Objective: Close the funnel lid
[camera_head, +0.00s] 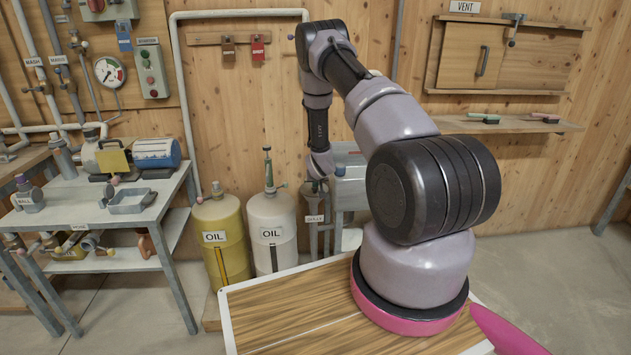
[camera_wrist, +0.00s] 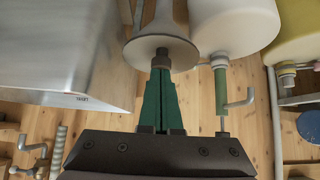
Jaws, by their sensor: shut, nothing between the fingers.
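The grey funnel (camera_head: 313,203) stands between the white oil tank and a metal box in the head view. In the wrist view, which looks upside down, its flared body (camera_wrist: 163,47) ends in a wide rim with a small round piece beside my fingers. I cannot tell the lid apart from the rim, nor whether it is open or shut. My gripper (camera_head: 319,168) is at the top of the funnel. In the wrist view my green fingers (camera_wrist: 161,75) are shut and empty, with their tips close to the rim; contact is unclear.
A metal box (camera_wrist: 60,55) stands close beside the funnel. On the other side are the white oil tank (camera_head: 272,222), with a green-handled crank (camera_wrist: 220,92), and the yellow oil tank (camera_head: 222,235). A plank wall stands behind. A metal work table (camera_head: 85,205) is at left.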

